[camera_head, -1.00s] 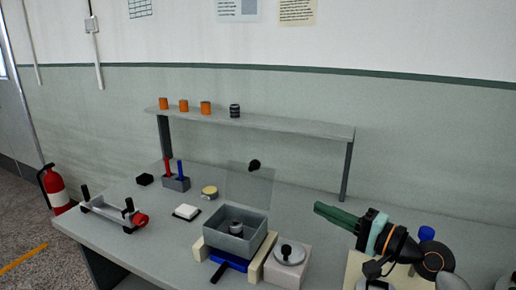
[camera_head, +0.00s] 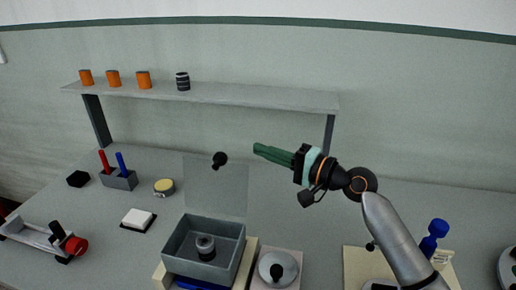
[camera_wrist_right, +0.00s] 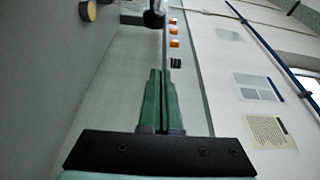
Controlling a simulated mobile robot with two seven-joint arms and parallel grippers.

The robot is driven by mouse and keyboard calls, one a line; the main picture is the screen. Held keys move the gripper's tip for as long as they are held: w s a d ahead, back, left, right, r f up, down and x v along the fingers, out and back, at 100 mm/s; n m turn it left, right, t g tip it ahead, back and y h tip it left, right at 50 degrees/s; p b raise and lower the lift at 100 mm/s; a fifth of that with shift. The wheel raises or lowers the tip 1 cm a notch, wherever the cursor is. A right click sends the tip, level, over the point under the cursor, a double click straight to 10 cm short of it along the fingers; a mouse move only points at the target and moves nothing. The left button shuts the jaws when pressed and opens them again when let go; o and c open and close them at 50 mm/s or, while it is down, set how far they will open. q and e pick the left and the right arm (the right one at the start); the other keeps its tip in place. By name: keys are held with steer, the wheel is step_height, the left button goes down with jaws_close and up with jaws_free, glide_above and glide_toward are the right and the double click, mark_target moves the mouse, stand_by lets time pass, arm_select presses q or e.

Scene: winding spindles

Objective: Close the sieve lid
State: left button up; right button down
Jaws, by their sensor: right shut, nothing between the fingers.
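The sieve is a grey open box (camera_head: 180,235) with a small dark grey cylinder (camera_head: 205,246) inside. Its lid (camera_head: 230,192) is a see-through panel standing upright at the box's back edge, with a black knob (camera_head: 220,160) near its top. The knob also shows in the right wrist view (camera_wrist_right: 153,18), near the lid seen almost edge-on. My right gripper (camera_head: 258,149) has green fingers, shut and empty, raised right of the lid and pointing left toward it. The fingers appear apart from the lid. My left gripper is not in view.
A shelf (camera_head: 250,98) with orange cylinders and a striped dark one runs behind. A round-lidded pot (camera_head: 278,268) stands right of the box. A white pad (camera_head: 138,218), a yellow-topped disc (camera_head: 164,186) and a holder with red and blue sticks (camera_head: 118,180) lie left.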

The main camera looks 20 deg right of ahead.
mark_target(218, 181)
steer(key=w+a+p, duration=0.2)
steer(key=w+a, duration=0.1)
steer(key=a, duration=0.4)
stand_by(0.6)
steer(key=shift+s, duration=0.1)
